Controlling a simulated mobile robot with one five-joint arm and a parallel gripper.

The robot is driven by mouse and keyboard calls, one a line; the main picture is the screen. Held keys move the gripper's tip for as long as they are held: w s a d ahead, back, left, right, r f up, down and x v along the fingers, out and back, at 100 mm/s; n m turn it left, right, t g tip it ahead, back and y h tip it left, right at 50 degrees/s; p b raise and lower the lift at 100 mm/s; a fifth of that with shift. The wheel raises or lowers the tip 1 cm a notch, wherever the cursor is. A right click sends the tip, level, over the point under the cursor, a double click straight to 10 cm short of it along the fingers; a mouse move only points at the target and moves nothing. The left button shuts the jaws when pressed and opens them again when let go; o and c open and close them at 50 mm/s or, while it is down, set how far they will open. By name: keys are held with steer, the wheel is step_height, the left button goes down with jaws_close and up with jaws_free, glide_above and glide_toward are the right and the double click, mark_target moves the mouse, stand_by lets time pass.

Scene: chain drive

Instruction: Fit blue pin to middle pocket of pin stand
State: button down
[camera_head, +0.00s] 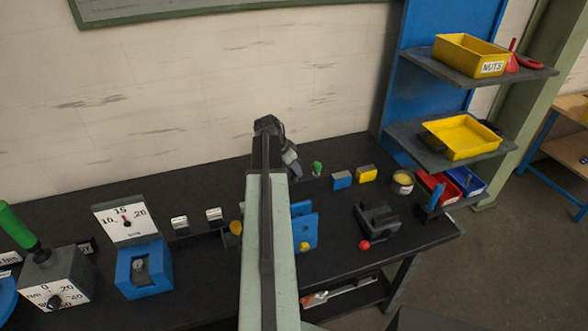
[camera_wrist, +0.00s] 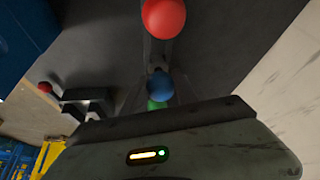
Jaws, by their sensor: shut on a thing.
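My gripper (camera_wrist: 158,72) is shut on the blue pin, whose round blue head (camera_wrist: 160,87) shows in the middle of the wrist view. A red ball-shaped head (camera_wrist: 164,18) is above it in that picture, and a green one (camera_wrist: 156,104) is just below it, partly hidden. In the head view a green knob (camera_head: 317,167) stands just right of my gripper (camera_head: 291,160). My arm hides the blue pin there. The pin stand and its middle pocket cannot be made out clearly, so I cannot tell whether the pin is in the pocket.
Right of my arm are a blue bracket (camera_head: 305,232), a blue block (camera_head: 342,180), a yellow block (camera_head: 367,174) and a dark fixture (camera_head: 378,221) with a red knob (camera_head: 364,245). Gauges stand left, including a blue-based one (camera_head: 144,268). Shelves hold yellow trays (camera_head: 462,138) at right.

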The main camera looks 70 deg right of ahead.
steer(key=shift+f+b, duration=0.7)
steer(key=shift+f, duration=0.15)
steer(key=c, duration=0.9)
jaws_free()
steer(key=shift+r, duration=0.1)
steer(key=p+v, duration=0.7)
steer(key=shift+a+r, duration=0.15)
steer(key=shift+r, duration=0.15)
